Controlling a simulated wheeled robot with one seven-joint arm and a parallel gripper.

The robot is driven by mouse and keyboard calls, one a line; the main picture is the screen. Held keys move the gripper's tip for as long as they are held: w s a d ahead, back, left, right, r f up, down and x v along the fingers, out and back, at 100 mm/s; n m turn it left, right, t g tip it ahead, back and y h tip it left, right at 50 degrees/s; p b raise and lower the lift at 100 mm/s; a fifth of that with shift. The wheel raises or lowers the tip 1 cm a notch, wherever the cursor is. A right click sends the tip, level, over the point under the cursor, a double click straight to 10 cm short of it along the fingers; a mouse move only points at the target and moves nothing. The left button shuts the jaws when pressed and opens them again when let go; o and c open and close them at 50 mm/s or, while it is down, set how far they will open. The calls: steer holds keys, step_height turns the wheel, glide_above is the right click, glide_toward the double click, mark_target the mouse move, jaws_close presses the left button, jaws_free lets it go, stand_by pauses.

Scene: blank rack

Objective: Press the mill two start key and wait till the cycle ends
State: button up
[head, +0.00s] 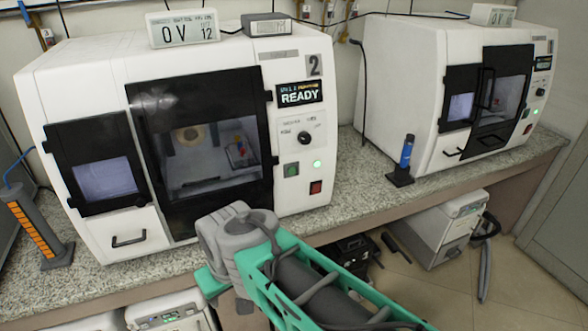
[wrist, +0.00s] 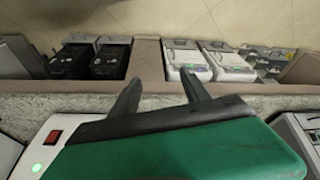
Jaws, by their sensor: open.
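Mill two (head: 90,75) is the white machine on the left, marked "2". Its display (head: 299,94) reads READY. Below the knob is a green square key (head: 292,170), likely the start key, beside a lit green lamp (head: 317,164). A red switch (head: 316,187) sits beneath the lamp. The door is closed; a pale round part and a small red and blue item show through its window. My gripper (wrist: 160,92) is open and empty, in front of the bench edge. In the wrist view the red switch (wrist: 52,137) and lamp (wrist: 37,168) lie left of it; the green key is hidden.
A second white mill (head: 405,65) stands on the right. A blue item in a black stand (head: 401,165) is between the mills. The speckled bench (head: 345,195) is clear in front of it. An orange-striped grey block (head: 40,235) stands at left. White and black boxes sit below the bench.

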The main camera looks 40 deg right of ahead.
stand_by(0.4)
jaws_close()
stand_by(0.4)
stand_by(1.1)
